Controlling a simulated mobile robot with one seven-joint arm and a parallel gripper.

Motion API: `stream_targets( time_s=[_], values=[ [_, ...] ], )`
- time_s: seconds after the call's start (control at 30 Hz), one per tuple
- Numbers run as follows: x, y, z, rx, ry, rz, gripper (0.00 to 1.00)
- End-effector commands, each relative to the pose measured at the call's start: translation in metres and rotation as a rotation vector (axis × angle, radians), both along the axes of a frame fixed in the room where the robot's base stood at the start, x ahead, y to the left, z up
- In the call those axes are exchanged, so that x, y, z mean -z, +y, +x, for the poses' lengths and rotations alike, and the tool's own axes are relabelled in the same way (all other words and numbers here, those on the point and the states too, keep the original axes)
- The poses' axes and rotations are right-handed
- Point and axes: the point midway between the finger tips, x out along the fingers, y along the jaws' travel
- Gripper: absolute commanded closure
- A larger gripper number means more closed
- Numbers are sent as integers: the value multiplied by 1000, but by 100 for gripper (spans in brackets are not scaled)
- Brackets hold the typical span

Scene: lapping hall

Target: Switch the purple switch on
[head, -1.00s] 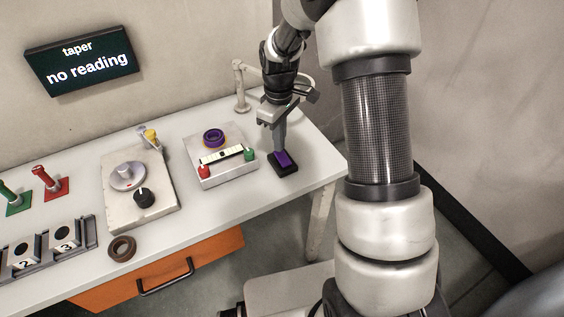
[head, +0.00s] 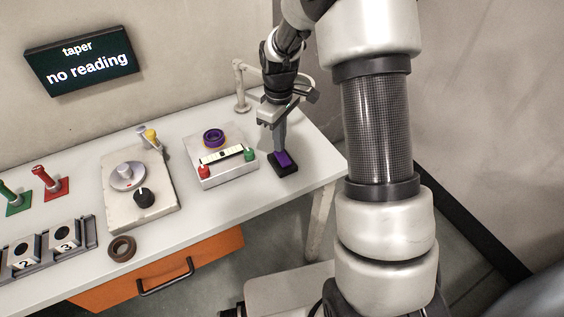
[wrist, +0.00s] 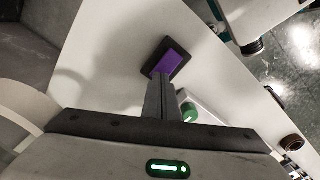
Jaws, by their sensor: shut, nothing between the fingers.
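The purple switch (head: 284,159) is a purple rocker in a black base near the right end of the white table. It also shows in the wrist view (wrist: 168,62), just beyond my fingertips. My gripper (head: 279,149) is shut and empty, pointing down at the switch. Its fingertips (wrist: 161,76) are at the near end of the purple rocker, and they overlap it in the picture. I cannot tell whether they touch it or press it. The fingers hide part of the rocker.
Left of the switch stands a grey box (head: 229,176) with red and green buttons and a purple ring (head: 213,138). Farther left are a plate with a black knob (head: 144,198), a dark ring (head: 121,248) and a numbered rack (head: 46,253). A wall display (head: 83,59) reads "taper no reading".

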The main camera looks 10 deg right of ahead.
Motion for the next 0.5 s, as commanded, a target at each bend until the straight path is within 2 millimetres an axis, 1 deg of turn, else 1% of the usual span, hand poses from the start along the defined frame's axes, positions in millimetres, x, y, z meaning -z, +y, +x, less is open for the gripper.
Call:
stream_targets(
  time_s=[0.5],
  values=[
    [8,0,0,0,0,0,100]
  ],
)
